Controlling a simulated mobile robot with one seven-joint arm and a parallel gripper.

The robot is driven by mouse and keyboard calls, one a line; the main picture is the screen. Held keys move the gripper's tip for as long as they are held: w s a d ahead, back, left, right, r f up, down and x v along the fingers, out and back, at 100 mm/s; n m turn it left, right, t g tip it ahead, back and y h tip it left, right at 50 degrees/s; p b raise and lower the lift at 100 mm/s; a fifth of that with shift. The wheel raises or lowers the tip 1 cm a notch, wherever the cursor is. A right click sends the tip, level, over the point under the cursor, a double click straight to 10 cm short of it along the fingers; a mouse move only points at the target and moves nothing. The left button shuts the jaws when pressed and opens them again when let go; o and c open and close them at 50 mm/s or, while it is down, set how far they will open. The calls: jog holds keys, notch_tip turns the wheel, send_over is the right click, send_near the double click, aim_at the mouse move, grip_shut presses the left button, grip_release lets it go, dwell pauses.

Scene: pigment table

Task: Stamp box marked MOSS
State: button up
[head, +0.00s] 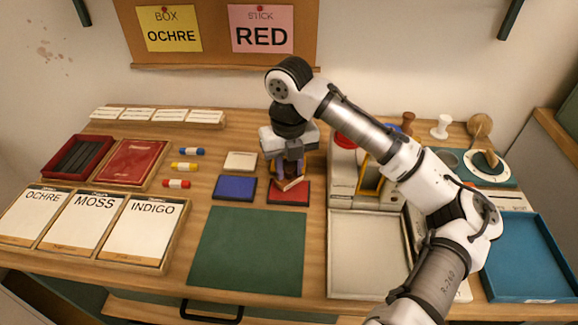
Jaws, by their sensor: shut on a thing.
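The box marked MOSS (88,220) is the middle of three white-lidded boxes at the left front, between OCHRE (37,214) and INDIGO (143,233). No stamp mark can be made out on its lid from here. My gripper (290,178) points down over the red pad (274,196). It is shut on a small tan wooden piece (293,185), which looks like a stamp; the jaws partly hide it. The piece is at or just above the red pad; I cannot tell whether it touches. A blue pad (234,187) lies to the left.
Pinned notes read BOX OCHRE (168,29) and STICK RED (262,30). The green mat (247,250) is bare. A blue tray (530,256) and wooden-handled tools stand at the right.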

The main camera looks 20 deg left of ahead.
jog(key=shift+r+p, duration=1.6)
jog(key=shift+r, duration=0.5)
jog(key=shift+f, duration=0.15)
